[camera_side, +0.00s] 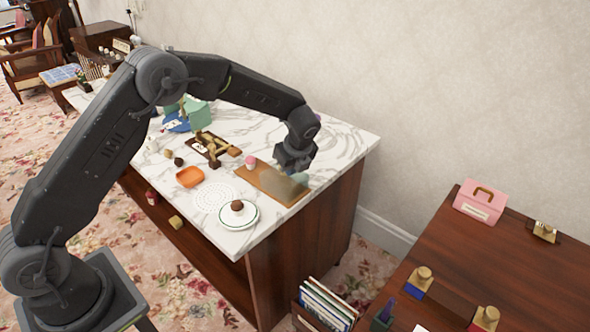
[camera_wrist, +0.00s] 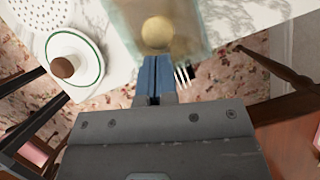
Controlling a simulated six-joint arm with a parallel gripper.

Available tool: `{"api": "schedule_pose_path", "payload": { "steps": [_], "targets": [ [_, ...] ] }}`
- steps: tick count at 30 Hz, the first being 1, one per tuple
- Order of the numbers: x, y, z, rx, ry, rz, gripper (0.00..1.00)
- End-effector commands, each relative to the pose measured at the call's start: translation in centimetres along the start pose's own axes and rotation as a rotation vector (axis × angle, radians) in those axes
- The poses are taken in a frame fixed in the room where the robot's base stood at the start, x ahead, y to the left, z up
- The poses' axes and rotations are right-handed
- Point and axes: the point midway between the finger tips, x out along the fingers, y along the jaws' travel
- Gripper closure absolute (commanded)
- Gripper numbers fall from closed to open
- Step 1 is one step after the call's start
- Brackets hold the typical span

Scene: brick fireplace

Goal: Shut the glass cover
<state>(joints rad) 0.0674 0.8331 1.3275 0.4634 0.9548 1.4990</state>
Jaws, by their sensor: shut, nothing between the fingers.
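A translucent, tinted pane, which looks like the glass cover (camera_wrist: 192,25), shows at the top of the wrist view. A round pale-yellow thing (camera_wrist: 157,32) shows at it; I cannot tell whether it is a knob or lies behind the glass. In the side view a hazy patch, probably the same cover (camera_side: 284,189), lies over the front right part of a brown board (camera_side: 262,181). Its hinge and angle cannot be made out. My gripper (camera_side: 299,177) is above the board's right end. In the wrist view its blue fingers (camera_wrist: 154,78) are together and empty, close below the round thing; contact is unclear.
A white green-rimmed dish (camera_side: 251,221) with a brown knob-like ball stands left of the board. A pink-topped item (camera_side: 250,162) is at the board's back. An orange tray (camera_side: 190,177) sits farther left. The marble counter (camera_side: 345,146) is clear at right.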

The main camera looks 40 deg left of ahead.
Motion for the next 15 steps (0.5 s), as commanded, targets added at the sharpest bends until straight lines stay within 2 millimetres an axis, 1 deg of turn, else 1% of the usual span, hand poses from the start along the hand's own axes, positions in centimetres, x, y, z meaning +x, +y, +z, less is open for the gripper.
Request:
{"api": "schedule_pose_path", "payload": {
  "steps": [11,14,15],
  "targets": [
    [0.1,0.1,0.4,-0.001,0.000,0.001,1.00],
    [0.7,0.5,1.8,-0.004,0.000,0.002,1.00],
    [1.1,0.7,2.6,-0.005,0.001,0.003,1.00]
  ]
}}
